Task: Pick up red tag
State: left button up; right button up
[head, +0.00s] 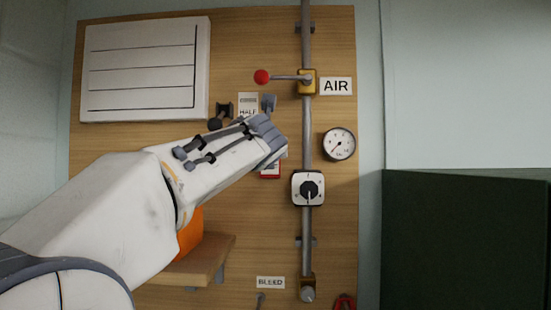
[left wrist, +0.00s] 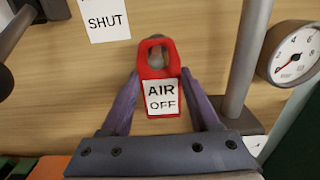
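The red tag (left wrist: 157,70) has a slot at its top and a white label reading AIR OFF. A grey peg shows in the slot, and the tag lies close to the wood board. In the left wrist view, my left gripper's (left wrist: 160,78) two fingers flank the tag, with their tips at its side edges. I cannot tell whether they press on it. In the head view, my left gripper (head: 272,135) hides the upper part of the tag, and its lower part (head: 271,171) shows just below. My right gripper is not in view.
A vertical pipe (head: 306,130) with a red-knobbed lever (head: 262,77) and a dial switch (head: 308,189) stands right of the tag. A gauge (head: 339,144) is farther right. A SHUT label (left wrist: 104,20) is up and left. A wooden shelf (head: 205,258) is below.

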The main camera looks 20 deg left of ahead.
pick_arm(q)
jog(key=shift+c, duration=0.3)
jog(key=shift+r, duration=0.15)
jog(key=b+v, duration=0.2)
jog(key=v, duration=0.4)
jog(key=r+b+v, duration=0.1)
jog(key=b+v, duration=0.2)
jog(key=v, duration=0.3)
jog(key=b+v, duration=0.3)
jog(key=v, duration=0.3)
jog(key=shift+r, duration=0.2)
